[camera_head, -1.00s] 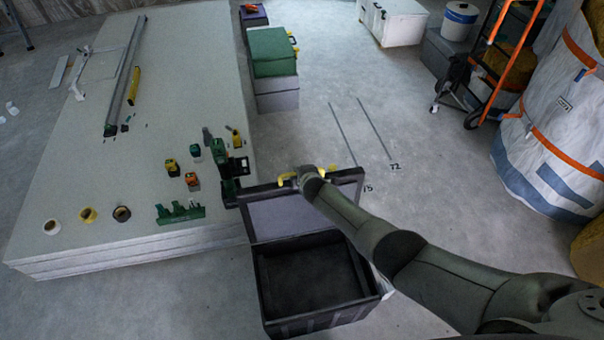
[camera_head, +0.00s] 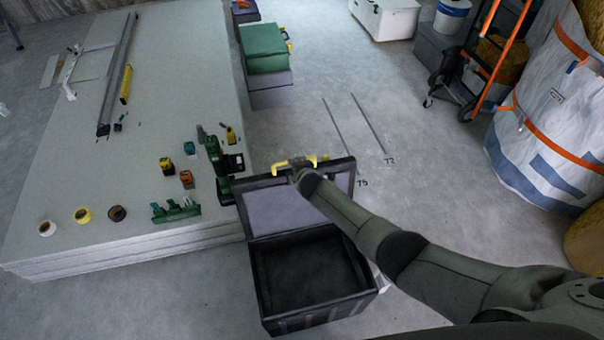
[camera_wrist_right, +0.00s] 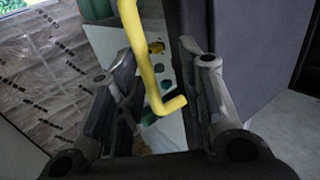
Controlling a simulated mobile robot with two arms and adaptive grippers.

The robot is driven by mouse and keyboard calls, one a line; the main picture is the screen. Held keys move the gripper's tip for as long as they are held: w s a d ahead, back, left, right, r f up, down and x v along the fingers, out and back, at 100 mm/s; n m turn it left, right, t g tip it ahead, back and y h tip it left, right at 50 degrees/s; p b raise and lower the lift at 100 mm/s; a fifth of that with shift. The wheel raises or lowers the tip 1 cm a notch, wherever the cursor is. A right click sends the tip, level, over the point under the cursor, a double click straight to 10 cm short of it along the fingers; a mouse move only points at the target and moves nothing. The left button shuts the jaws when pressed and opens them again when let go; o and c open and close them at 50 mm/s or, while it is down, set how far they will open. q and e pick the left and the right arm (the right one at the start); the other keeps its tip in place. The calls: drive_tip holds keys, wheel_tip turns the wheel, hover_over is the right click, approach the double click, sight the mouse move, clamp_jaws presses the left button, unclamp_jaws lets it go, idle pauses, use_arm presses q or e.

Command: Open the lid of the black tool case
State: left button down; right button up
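The black tool case (camera_head: 262,292) stands on the floor at the front, beside the stack of boards. Its lid (camera_head: 290,207) is raised and leans back from the hinge, so the dark, empty-looking inside shows. A yellow handle (camera_head: 281,166) sits on the lid's upper edge. My right gripper (camera_head: 297,172) is at this handle, partly hidden behind its own wrist. In the right wrist view the fingers (camera_wrist_right: 158,62) stand apart, with the yellow handle (camera_wrist_right: 146,72) passing between them and gaps visible beside it. My left gripper is not in view.
The stack of boards (camera_head: 120,190) at left carries tape rolls, small tools and a long rail. A green case (camera_head: 263,48) stands on a grey box behind. A white bulk bag (camera_head: 540,120) and an orange hand truck (camera_head: 497,60) stand at right. The middle floor is clear.

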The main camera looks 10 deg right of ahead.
drive_tip(key=v, duration=1.1)
drive_tip(key=shift+a, duration=0.15)
idle(0.5)
drive_tip(key=s+d+f+m+g, duration=0.3)
drive_tip(key=s+d+f+m, duration=0.1)
drive_tip(key=s+f, duration=0.8)
drive_tip(key=s+d+f+m+g, duration=0.25)
drive_tip(key=s+f+m, duration=0.25)
drive_tip(key=s+f, duration=0.75)
drive_tip(key=s+d+f+m+g, duration=0.2)
drive_tip(key=s+f, duration=0.4)
drive_tip(key=s, duration=0.8)
drive_tip(key=s+d+f+m+g, duration=0.1)
drive_tip(key=s+f+m, duration=0.4)
drive_tip(key=s, duration=0.9)
drive_tip(key=shift+d+f+g, duration=0.35)
drive_tip(key=shift+d+f, duration=0.2)
